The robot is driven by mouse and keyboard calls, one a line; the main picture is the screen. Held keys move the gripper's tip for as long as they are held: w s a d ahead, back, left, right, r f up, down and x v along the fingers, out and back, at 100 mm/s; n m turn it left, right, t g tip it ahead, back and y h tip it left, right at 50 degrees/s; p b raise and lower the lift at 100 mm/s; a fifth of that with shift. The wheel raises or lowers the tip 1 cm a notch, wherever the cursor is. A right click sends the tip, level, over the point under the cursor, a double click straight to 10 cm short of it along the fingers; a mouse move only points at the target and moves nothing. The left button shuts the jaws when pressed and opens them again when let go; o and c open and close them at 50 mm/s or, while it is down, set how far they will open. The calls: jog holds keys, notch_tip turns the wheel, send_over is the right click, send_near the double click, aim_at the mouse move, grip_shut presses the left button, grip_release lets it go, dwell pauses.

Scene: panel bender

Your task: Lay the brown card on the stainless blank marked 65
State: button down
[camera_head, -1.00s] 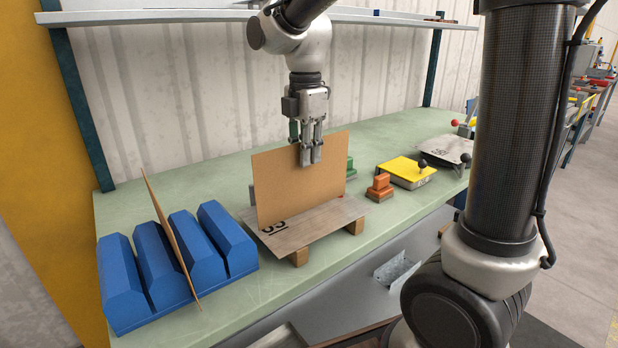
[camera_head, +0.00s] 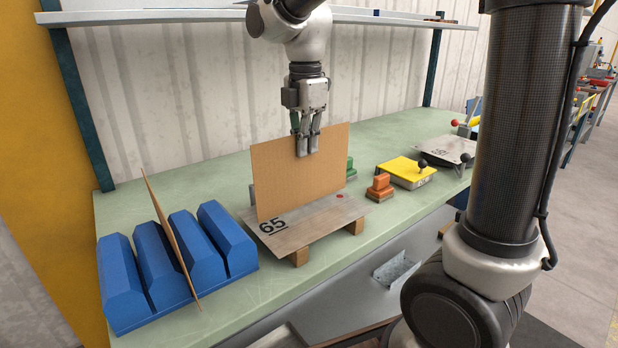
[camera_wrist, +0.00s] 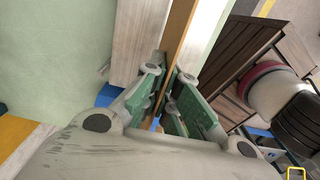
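My gripper (camera_head: 306,146) is shut on the top edge of a brown card (camera_head: 290,180) and holds it nearly upright. The card stands over the back part of the stainless blank marked 65 (camera_head: 315,228); I cannot tell whether its lower edge touches the blank. The blank lies flat on wooden blocks on the bench, with its 65 and a small red dot showing in front of the card. In the wrist view the card (camera_wrist: 178,30) shows edge-on between the green finger pads of my gripper (camera_wrist: 165,97).
A blue slotted rack (camera_head: 150,275) at the front left holds another brown card (camera_head: 170,232) upright. An orange block (camera_head: 380,187), a yellow plate (camera_head: 405,168) and a second metal sheet (camera_head: 448,150) with a black knob lie to the right on the green bench (camera_head: 215,172). A shelf (camera_head: 200,14) runs above.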

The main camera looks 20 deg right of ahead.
jog(key=shift+r, duration=4.55)
